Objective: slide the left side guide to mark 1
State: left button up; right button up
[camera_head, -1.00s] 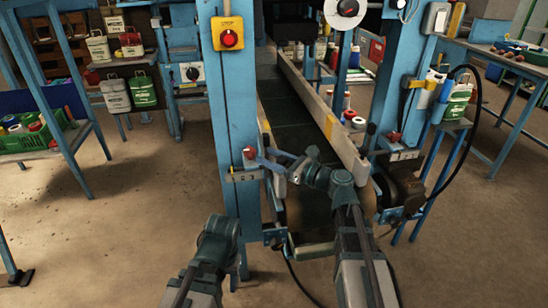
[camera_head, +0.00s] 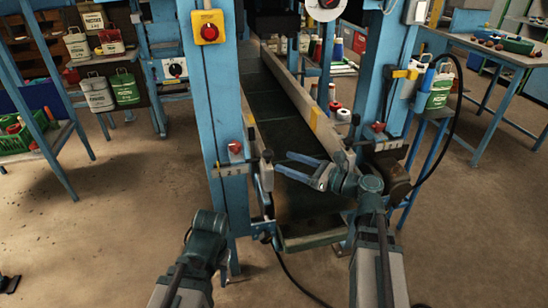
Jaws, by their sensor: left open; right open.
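The left side guide (camera_head: 266,177) is a pale rail along the left edge of the dark belt (camera_head: 280,135), with a dark knob on its near end and a yellow band further back. A small pale number plate (camera_head: 231,170) sits on the left blue post, under a red knob (camera_head: 236,147); its marks are too small to read surely. My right gripper (camera_head: 296,166) is open and empty above the belt, between the guides, its blue fingers pointing left toward the left guide but apart from it. My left gripper (camera_head: 209,222) is low, in front of the left post; its fingertips are hidden.
The right side guide (camera_head: 310,115) runs along the belt's right edge. Blue posts (camera_head: 213,100) flank the belt, the left one carrying a red stop button (camera_head: 210,33). A green crate (camera_head: 18,140) stands far left. Floor on both sides is mostly clear.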

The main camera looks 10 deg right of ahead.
jog(key=shift+v, duration=1.35)
jog(key=shift+a, duration=0.1)
jog(key=s+a+f+n+g+h+p, duration=0.2)
jog(key=s+a+n+g+p, duration=0.3)
jog(key=a+n, duration=0.3)
jog(key=s+a+f+n+g+h+p, duration=0.3)
jog(key=a+n+g+p, duration=0.25)
jog(key=a+n, duration=0.25)
jog(key=s+d+r+n+g+h+p, duration=0.1)
jog(key=s+n+h+p, duration=0.6)
jog(key=n, duration=0.7)
jog(key=r+g+h+p, duration=0.1)
jog(key=h+p, duration=0.1)
jog(key=shift+s+r+h, duration=0.3)
jog(key=shift+s+r, duration=0.05)
jog(key=shift+r, duration=0.05)
jog(key=shift+d, duration=0.1)
